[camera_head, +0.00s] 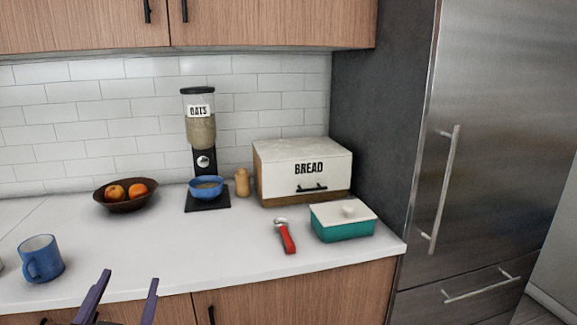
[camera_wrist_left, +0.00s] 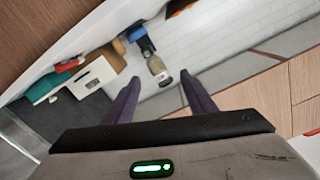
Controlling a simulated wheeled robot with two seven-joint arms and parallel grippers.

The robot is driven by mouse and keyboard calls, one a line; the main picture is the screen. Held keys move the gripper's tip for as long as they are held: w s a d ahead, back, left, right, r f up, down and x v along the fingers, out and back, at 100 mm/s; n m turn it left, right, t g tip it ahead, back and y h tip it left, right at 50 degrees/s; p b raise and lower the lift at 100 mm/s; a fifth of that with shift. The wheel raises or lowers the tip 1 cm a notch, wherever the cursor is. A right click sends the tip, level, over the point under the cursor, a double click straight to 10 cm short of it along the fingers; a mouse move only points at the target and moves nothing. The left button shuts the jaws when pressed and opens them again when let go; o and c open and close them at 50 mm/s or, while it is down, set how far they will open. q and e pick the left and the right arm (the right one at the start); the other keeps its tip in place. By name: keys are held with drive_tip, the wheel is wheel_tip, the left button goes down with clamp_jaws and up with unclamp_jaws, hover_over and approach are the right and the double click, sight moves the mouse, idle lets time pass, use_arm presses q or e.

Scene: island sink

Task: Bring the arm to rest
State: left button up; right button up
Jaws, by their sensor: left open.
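My left gripper (camera_head: 121,296) shows at the bottom left of the head view, in front of the counter's front edge. Its two purple fingers are apart with nothing between them. In the left wrist view the same gripper (camera_wrist_left: 160,92) is open and empty, with the counter and wall beyond it. My right gripper is in neither view.
On the white counter (camera_head: 150,255) are a blue mug (camera_head: 41,259), fruit bowl (camera_head: 125,204), oats dispenser (camera_head: 200,130) with blue bowl (camera_head: 206,188), shaker (camera_head: 242,183), bread box (camera_head: 305,178), red-handled tool (camera_head: 286,238) and teal dish (camera_head: 341,228). A fridge (camera_head: 490,140) stands right.

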use_arm(q)
drive_tip(key=s+d+f+m+g+h, duration=0.1)
drive_tip(key=s+d+f+g+h, duration=0.15)
drive_tip(key=f, duration=0.85)
drive_tip(key=s+d+f+m+g+h, duration=0.1)
drive_tip(key=d+f+g+h, duration=0.15)
drive_tip(key=f, duration=0.95)
drive_tip(key=s+d+f+g+h, duration=0.1)
drive_tip(key=s+f+g, duration=0.1)
drive_tip(key=s+f, duration=0.5)
drive_tip(key=s+d+f+n+g, duration=0.1)
drive_tip(key=s+d+f, duration=0.1)
drive_tip(key=s+f, duration=0.5)
wheel_tip(320, 180, down, 3)
drive_tip(key=shift+s+d+n+g+h, duration=0.25)
drive_tip(key=shift+s+n+g+h, duration=0.05)
drive_tip(key=shift+g+h, duration=0.1)
